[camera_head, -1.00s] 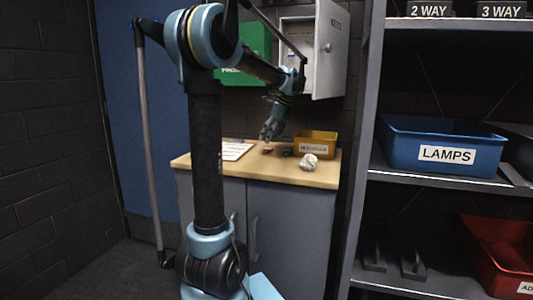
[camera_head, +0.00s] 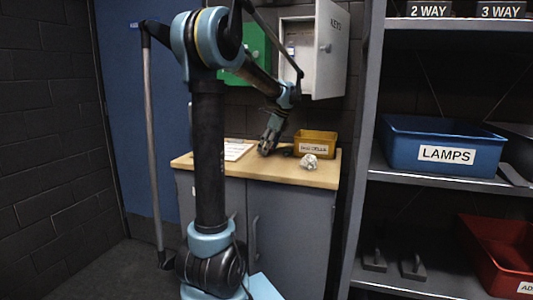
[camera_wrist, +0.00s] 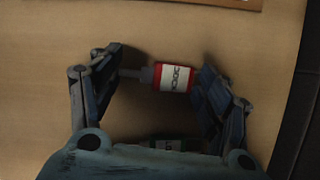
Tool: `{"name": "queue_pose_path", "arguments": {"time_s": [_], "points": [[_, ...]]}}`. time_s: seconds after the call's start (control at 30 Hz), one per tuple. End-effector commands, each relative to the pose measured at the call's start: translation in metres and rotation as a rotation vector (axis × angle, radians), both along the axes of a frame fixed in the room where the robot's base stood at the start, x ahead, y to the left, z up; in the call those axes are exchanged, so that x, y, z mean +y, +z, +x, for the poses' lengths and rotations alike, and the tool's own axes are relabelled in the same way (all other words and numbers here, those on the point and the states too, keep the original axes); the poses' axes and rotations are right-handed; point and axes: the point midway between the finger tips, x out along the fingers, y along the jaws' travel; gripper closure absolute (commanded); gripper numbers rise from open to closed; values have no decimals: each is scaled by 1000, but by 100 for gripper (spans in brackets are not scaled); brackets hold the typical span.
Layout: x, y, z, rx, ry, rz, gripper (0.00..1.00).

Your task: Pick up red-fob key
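The red-fob key (camera_wrist: 173,77) lies on the wooden counter top (camera_wrist: 180,30), its fob to the right with a white label and its grey metal part pointing left. In the wrist view my gripper (camera_wrist: 162,76) is open, one finger at each side of the key. The right finger is very close to the fob; I cannot tell whether it touches. The left finger is near the metal end. In the head view my gripper (camera_head: 266,150) is low over the counter and hides the key.
A dark item with a green part (camera_wrist: 165,143) is partly hidden by my gripper's palm. On the counter stand a yellow bin (camera_head: 316,142), a crumpled white object (camera_head: 309,161) and a paper sheet (camera_head: 236,151). An open key cabinet (camera_head: 330,50) hangs above. A shelf (camera_head: 430,180) stands right.

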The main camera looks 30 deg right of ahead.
Motion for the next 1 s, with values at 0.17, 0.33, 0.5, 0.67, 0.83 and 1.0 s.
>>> {"name": "queue_pose_path", "arguments": {"time_s": [0.17,0.33,0.5,0.67,0.83,1.0], "points": [[0,-1,0,0,0,-1,50],[0,0,0,0,0,-1,50],[0,14,0,0,0,-1,59],[0,42,0,0,0,-1,59],[0,71,0,0,0,-1,59],[0,91,0,0,0,-1,59]]}}
